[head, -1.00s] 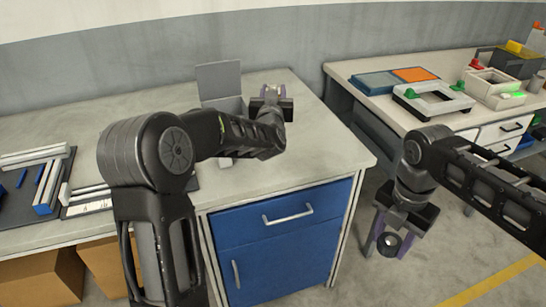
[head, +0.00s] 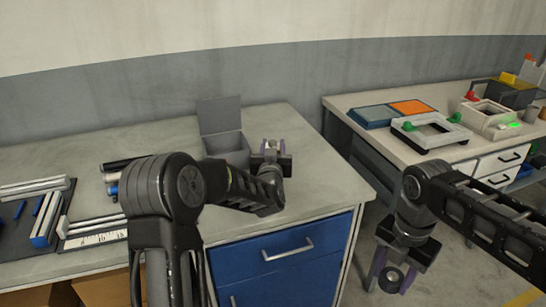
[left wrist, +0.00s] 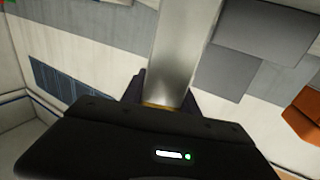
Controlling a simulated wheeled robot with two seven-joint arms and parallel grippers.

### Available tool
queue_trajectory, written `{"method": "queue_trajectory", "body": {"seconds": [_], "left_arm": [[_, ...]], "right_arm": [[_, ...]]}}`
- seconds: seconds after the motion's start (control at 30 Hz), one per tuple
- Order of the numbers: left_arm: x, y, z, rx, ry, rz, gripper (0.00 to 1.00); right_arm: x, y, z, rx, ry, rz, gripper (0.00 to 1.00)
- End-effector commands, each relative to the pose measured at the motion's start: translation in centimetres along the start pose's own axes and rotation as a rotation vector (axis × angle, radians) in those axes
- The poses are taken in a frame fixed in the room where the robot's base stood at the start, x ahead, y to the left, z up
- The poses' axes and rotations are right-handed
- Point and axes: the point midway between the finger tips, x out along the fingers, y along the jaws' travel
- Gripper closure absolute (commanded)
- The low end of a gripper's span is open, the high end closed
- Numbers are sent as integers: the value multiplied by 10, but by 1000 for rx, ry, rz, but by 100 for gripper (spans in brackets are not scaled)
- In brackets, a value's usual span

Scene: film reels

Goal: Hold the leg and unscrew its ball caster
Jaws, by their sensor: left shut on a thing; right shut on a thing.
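My left gripper (head: 271,147) is over the far right part of the workbench, its purple fingers pointing away from me. It is shut on the leg, a bright metal bar (left wrist: 183,50) that runs upward from the jaws in the left wrist view. In the head view only a small pale bit of it shows between the fingers. My right gripper (head: 392,276) hangs low, right of the bench's blue cabinet. It is shut on a small dark round thing with a pale centre, seemingly the ball caster (head: 390,281), well apart from the leg.
A grey open box (head: 226,145) with a raised lid stands on the bench (head: 320,185), left of my left gripper. Trays with metal bars (head: 45,215) lie at the left. A second table (head: 372,128) with fixtures and bins stands at the right, across a gap.

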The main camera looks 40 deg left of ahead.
Motion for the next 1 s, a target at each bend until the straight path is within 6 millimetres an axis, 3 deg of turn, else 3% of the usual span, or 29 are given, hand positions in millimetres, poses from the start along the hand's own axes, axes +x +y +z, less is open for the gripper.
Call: {"method": "queue_trajectory", "body": {"seconds": [0.23, 0.67, 0.7, 1.0], "left_arm": [[0, 0, 31, 0, -2, 0, 100], [0, 0, 38, -1, 2, 0, 100], [0, 0, 39, 0, 0, 0, 63], [0, 0, 38, 0, -1, 0, 42]], "right_arm": [[-3, 0, 0, 0, 0, 0, 100], [2, 0, 0, 0, 0, 0, 100], [2, 0, 0, 0, 0, 0, 100], [0, 0, 0, 0, 0, 0, 100]]}}
